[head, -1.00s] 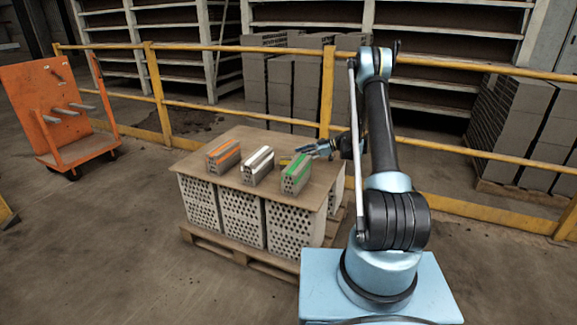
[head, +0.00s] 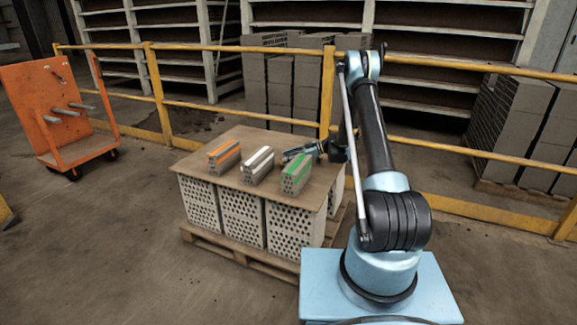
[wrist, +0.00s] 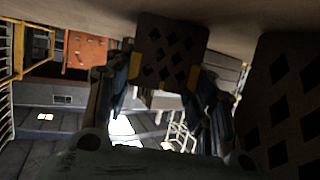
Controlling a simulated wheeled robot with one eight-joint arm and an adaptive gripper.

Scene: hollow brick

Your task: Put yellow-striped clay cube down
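The yellow-striped clay cube (wrist: 171,48) shows in the wrist view with its diamond-holed end facing the camera and yellow patches at both sides. My gripper (wrist: 165,82) has one finger on each side of it and appears shut on it. The view is upside down; the cube is close to the wooden board along the top, but contact is not clear. In the head view, my gripper (head: 296,153) is low over the board, behind the gap between the white-striped and green-striped cubes. The yellow-striped cube is hidden there.
The orange-striped (head: 223,157), white-striped (head: 258,166) and green-striped (head: 296,174) cubes stand in a row on the board (head: 215,192). A large holed block (wrist: 285,105) is close on the right in the wrist view. A yellow railing (head: 230,108) runs behind.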

